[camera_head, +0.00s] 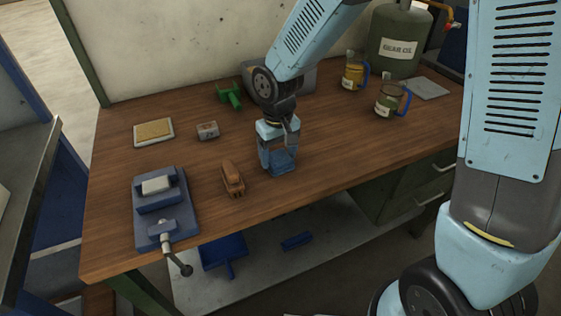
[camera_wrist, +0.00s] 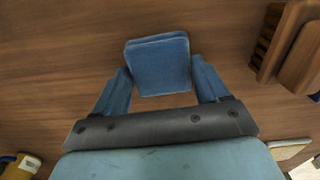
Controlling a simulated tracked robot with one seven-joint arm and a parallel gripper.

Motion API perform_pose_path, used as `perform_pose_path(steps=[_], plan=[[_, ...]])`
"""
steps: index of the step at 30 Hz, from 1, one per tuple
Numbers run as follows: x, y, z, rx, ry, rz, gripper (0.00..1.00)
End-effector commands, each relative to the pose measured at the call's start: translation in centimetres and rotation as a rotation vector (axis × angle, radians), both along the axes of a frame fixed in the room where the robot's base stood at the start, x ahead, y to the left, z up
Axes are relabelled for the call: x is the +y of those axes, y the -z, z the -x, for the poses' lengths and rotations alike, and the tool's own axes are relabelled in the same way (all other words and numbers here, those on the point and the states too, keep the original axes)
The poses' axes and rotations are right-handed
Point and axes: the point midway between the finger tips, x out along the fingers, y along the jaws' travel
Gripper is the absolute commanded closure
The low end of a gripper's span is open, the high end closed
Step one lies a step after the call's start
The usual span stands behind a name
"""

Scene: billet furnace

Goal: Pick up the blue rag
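The blue rag (camera_head: 284,161) is a small folded square pad on the wooden workbench, near its front edge. It also shows in the wrist view (camera_wrist: 158,64), at the top middle. My gripper (camera_head: 279,164) points down over it, with fingers spread wide. In the wrist view, my gripper (camera_wrist: 160,72) has one finger along each side of the rag. The fingertips are very close to its left and right edges; firm contact cannot be made out. The rag's underside is hidden.
A brown brush (camera_head: 232,178) lies just left of the gripper. A blue vise (camera_head: 166,207) stands at the front left. Two oil jugs (camera_head: 391,99) (camera_head: 355,71) and a gear oil can (camera_head: 399,40) stand at the back right. The bench (camera_head: 350,155) is clear right of the rag.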

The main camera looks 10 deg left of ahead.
Motion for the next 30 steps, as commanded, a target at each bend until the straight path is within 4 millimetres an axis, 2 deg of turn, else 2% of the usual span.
perform_pose_path(steps=[2, 9, 20, 26, 30], plan=[[0.0, 0.0, 0.0, 0.0, 0.0, 0.0, 0.34], [0.0, 0.0, 0.0, 0.0, 0.0, 0.0, 0.57], [0.0, -0.7, 0.0, -0.002, 0.0, -0.001, 0.58], [0.0, -3.5, 0.0, -0.005, 0.0, -0.002, 0.58], [-0.6, -5.4, 1.7, -0.005, -0.001, -0.002, 0.58]])
